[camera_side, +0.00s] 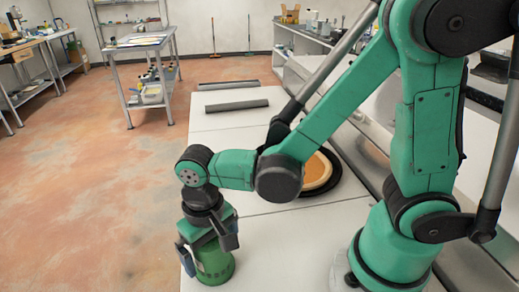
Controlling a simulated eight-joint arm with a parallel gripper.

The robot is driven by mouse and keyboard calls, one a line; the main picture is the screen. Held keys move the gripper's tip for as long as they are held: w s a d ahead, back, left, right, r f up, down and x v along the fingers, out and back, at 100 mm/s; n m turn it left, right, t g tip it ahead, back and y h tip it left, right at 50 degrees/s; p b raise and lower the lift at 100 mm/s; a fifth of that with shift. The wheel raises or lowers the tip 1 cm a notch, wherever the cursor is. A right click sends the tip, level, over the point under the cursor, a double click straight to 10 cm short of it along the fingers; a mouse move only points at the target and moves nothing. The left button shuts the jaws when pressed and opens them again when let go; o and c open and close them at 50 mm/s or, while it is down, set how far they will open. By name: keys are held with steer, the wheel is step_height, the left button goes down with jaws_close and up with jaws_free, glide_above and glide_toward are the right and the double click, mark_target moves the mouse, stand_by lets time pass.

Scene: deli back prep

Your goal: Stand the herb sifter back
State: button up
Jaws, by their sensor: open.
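A green cylindrical can, which looks like the herb sifter (215,268), stands upright on the white worktop (285,250) near its left edge. My gripper (207,246) points down over the can. Its jaws are open, with one finger at the can's left side and the other at its upper right. The gripper hides the can's top, and I cannot tell whether the fingers touch it.
A round tan item on a dark round plate (336,183) lies partly behind my arm. Dark bars (237,106) lie at the worktop's far end. A clear container (340,270) stands beside my base. The worktop's middle is mostly bare.

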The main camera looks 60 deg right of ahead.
steer(key=shift+r, duration=3.9)
step_height(320, 180, up, 5)
steer(key=shift+d+r, duration=0.1)
steer(key=shift+r, duration=0.05)
steer(key=w+d+f+n+t, duration=0.1)
steer(key=d+f+n+t, duration=0.1)
steer(key=d+t, duration=0.5)
steer(key=d+f, duration=0.1)
steer(key=d, duration=0.3)
steer(key=shift+w, duration=0.25)
